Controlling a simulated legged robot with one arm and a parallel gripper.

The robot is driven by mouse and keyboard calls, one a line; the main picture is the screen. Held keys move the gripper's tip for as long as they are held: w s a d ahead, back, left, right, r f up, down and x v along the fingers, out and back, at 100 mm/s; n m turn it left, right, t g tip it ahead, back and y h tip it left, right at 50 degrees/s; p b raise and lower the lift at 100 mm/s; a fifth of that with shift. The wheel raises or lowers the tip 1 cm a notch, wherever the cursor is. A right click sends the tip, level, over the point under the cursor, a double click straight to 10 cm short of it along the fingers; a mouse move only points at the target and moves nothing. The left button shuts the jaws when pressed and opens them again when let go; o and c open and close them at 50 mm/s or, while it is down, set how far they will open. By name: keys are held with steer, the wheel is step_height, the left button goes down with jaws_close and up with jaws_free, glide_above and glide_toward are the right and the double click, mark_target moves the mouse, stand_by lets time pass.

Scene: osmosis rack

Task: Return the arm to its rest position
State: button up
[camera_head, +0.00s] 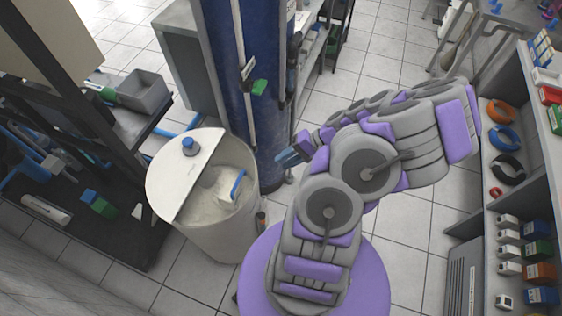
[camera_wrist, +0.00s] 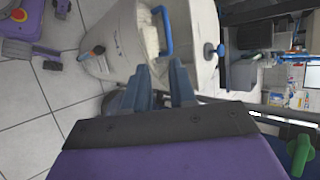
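My arm, grey and purple, is folded over my purple base in the head view. My gripper (camera_head: 287,157) points left, beside the lower part of the tall blue cylinder (camera_head: 228,60) and to the upper right of the white tank (camera_head: 222,246). In the wrist view the two blue-grey fingers of my gripper (camera_wrist: 161,78) stand apart with a gap between them, and nothing shows held. The tank (camera_wrist: 122,42) lies beyond the fingertips. Whether the gripper touches the cylinder I cannot tell.
A green valve handle (camera_head: 259,87) sticks out near the cylinder. A dark rack with a grey bin (camera_head: 144,92) stands left. Shelves with coloured rings (camera_head: 501,112) stand right.

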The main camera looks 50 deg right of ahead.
steer(key=w+a+r+n+g+h, duration=0.1)
steer(key=w+a+r+n+g, duration=0.1)
steer(key=a+r+n+g, duration=0.85)
steer(key=s+a+r+n+t+h, duration=0.1)
steer(key=s+a+r+t+h, duration=0.1)
steer(key=s+a+r+h, duration=0.5)
steer(key=s+a+r, duration=0.4)
steer(key=s+a, duration=0.1)
steer(key=s, duration=0.1)
steer(key=shift+s+r, duration=0.35)
steer(key=shift+s, duration=0.05)
steer(key=shift+d+t, duration=0.2)
steer(key=shift+t, duration=0.05)
